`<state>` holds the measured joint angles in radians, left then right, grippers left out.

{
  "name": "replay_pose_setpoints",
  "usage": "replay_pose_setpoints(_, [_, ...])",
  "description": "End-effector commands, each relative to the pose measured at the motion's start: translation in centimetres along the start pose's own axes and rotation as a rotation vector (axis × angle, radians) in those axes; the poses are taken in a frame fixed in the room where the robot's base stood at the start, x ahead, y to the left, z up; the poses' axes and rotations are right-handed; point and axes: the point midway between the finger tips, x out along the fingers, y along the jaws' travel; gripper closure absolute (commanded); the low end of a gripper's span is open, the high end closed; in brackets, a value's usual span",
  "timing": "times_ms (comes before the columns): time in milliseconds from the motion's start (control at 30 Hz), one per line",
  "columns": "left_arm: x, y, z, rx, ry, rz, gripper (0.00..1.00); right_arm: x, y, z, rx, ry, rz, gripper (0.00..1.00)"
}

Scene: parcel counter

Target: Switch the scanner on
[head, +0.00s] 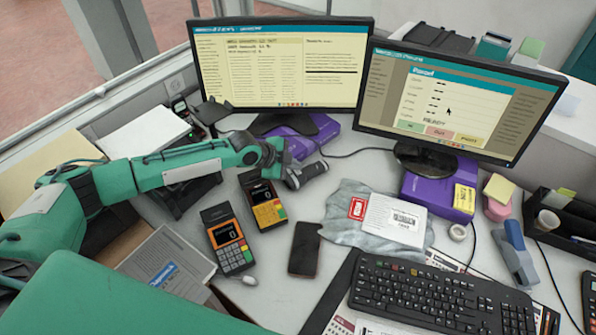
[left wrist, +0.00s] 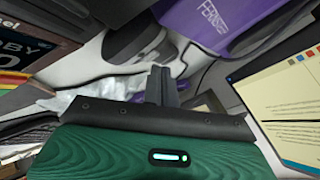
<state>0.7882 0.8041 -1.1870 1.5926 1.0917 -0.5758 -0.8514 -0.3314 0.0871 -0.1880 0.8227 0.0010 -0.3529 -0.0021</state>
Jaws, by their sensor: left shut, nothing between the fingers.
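A dark grey hand scanner (head: 312,172) with a rounded end seems to lie on the counter, just right of my left gripper (head: 284,166) in the head view. My left gripper is shut and empty, its fingers close to the scanner; I cannot tell whether they touch. In the left wrist view the shut fingers (left wrist: 162,84) point at a dark and light grey rounded body (left wrist: 138,38), which looks like the scanner. No switch or lit lamp can be made out on it. My right gripper is not in view.
Two card terminals (head: 228,240) (head: 263,202) stand left of a phone (head: 305,248). Purple boxes (head: 300,143) (head: 425,195) sit by the two monitors (head: 280,65) (head: 450,100). A grey parcel bag (head: 346,222) lies right of the scanner, behind a keyboard (head: 440,295).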

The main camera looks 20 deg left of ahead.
Motion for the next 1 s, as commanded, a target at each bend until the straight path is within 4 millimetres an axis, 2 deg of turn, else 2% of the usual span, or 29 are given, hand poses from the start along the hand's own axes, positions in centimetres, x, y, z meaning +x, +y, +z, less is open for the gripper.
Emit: replay_pose_setpoints(1000, [0.49, 0.36, 0.38, -0.001, 0.000, 0.000, 1.00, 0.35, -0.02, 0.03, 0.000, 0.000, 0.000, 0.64])
